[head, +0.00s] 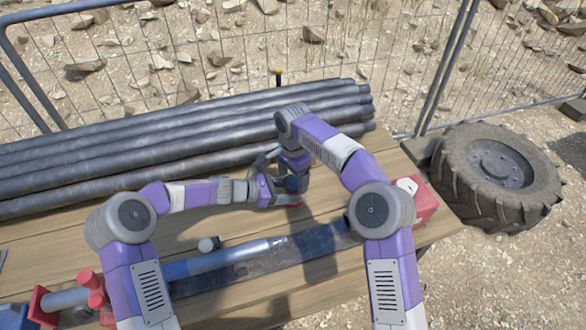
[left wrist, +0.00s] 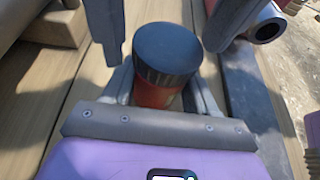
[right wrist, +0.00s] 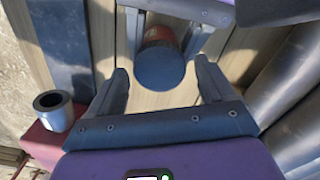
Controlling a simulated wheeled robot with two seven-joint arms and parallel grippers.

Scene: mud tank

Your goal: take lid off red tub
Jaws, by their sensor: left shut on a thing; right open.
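The red tub (left wrist: 157,96) stands upright with a dark blue-grey lid (left wrist: 166,50) on top. In the right wrist view the lid (right wrist: 160,68) largely hides the tub body (right wrist: 160,34). In the head view only a small red part of the tub (head: 295,204) shows between my grippers. My left gripper (head: 277,190) is shut on the tub body below the lid, from the side. My right gripper (right wrist: 162,82) is open, with one finger on each side of the lid. Whether its fingers touch the lid cannot be told.
Dark pipes (head: 150,145) lie along the back of the wooden table (head: 205,222). A dark flat bar (head: 315,243) and a blue tube (head: 228,256) lie in front. A red box (head: 426,203) is on the right, red clamp-like parts (head: 92,290) at the left. A tyre (head: 495,175) lies beyond the table.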

